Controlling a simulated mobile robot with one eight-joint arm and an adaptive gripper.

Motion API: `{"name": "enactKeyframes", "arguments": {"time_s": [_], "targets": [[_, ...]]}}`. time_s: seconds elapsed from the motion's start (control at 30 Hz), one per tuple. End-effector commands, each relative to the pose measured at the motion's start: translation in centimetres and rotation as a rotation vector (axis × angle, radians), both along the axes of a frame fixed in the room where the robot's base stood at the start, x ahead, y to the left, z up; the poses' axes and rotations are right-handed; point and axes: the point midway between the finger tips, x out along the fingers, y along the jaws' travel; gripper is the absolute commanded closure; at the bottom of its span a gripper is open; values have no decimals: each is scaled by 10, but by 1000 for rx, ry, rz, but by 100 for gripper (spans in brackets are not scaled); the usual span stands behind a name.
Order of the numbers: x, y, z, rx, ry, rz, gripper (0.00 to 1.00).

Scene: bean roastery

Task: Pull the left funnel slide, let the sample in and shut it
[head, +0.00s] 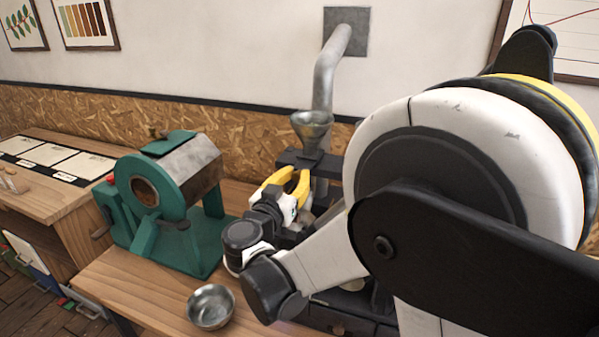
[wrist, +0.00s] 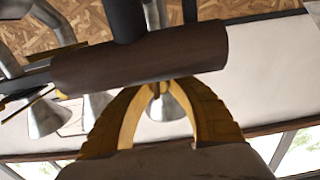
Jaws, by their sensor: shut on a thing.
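My gripper (head: 293,178), with yellow fingers, reaches up to a dark stand (head: 292,155) in the head view. A metal funnel (head: 312,124) sits upright on top of this stand. In the wrist view the fingers (wrist: 158,88) arch together and close against a dark bar (wrist: 140,57). They are shut on a small part there, seemingly a funnel slide. The fingers and bar hide most of it, and I cannot tell from the picture whether it is pulled or pushed in. Funnel cones (wrist: 48,118) also show past the bar in the wrist view.
A green roaster (head: 165,205) stands left of my arm on the wooden bench. A metal bowl (head: 211,306) sits near the bench's front edge. A grey pipe (head: 325,80) runs from the wall behind the funnel. My own arm covers the right side.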

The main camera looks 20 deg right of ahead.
Motion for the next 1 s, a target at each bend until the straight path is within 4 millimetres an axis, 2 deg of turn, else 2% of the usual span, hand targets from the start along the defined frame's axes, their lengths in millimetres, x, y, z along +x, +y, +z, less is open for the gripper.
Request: {"name": "enactKeyframes", "arguments": {"time_s": [0.13, 0.17, 0.2, 0.23, 0.63, 0.77, 1.0], "targets": [[0, 0, 0, 0, 0, 0, 100], [0, 0, 0, 0, 0, 0, 75], [0, 0, 0, 0, 0, 0, 62], [0, 0, 0, 0, 0, 0, 56], [-5, 5, 0, 0, 0, 2, 56], [-24, 18, 0, 0, 0, 4, 56], [-67, 51, 0, 0, 0, 5, 56]]}}
